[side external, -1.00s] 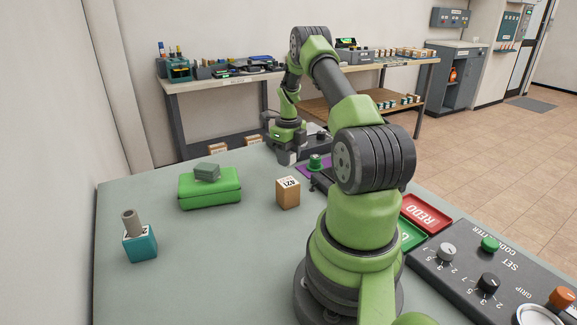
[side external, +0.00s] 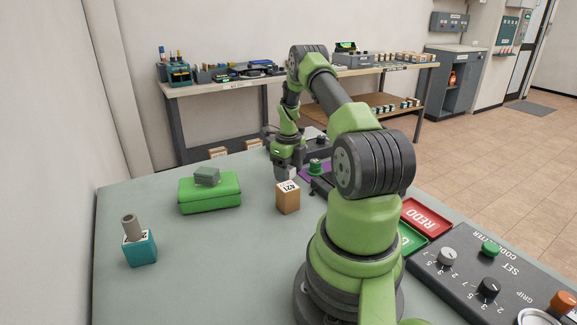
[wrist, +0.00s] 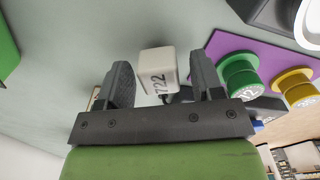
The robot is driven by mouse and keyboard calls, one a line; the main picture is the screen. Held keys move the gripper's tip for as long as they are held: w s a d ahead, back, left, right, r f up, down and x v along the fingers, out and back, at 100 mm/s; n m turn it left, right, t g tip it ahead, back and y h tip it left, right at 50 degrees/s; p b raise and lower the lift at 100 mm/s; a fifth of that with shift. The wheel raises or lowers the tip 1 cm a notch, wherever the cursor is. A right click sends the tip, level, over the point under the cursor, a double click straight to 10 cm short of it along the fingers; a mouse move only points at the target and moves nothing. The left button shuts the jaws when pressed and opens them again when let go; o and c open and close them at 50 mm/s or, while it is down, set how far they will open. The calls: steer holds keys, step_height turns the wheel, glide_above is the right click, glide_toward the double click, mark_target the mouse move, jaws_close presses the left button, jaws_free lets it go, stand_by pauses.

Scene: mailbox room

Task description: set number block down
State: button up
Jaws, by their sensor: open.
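A white number block marked 722 (wrist: 158,68) shows in the wrist view, between and just beyond the fingertips of my gripper (wrist: 160,80). The fingers stand open, with a gap visible on each side of the block. In the side view my gripper (side external: 285,173) is low over the grey table, just behind the brown number block (side external: 288,198). The white block is hard to make out there. I cannot tell from the pictures whether it rests fully on the table.
A purple mat with a green spool (wrist: 238,75) and a yellow spool (wrist: 296,88) lies close on the right in the wrist view. A green case (side external: 210,190) with a grey block on top and a teal block (side external: 140,248) stand left. Red REDO tray (side external: 426,215) and control panel (side external: 490,270) are right.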

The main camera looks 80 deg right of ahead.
step_height(320, 180, up, 12)
steer(key=w+a+r+n+t+h, duration=0.1)
steer(key=w+a+r+n+t, duration=0.15)
steer(key=a+r+n, duration=0.65)
steer(key=w+a+r+n+t, duration=0.1)
steer(key=w+a+r+n, duration=0.3)
steer(key=a+r+n, duration=0.55)
steer(key=s+a+n+t+y, duration=0.1)
steer(key=s+a+n+t, duration=0.1)
steer(key=s+a+n, duration=0.3)
steer(key=s+a+f+n+t+y, duration=0.1)
steer(key=s+a+n, duration=0.5)
steer(key=a+n, duration=0.7)
steer(key=shift+s+a+t+y, duration=0.15)
steer(key=shift+a+t+y, duration=0.2)
steer(key=shift+a+y, duration=0.15)
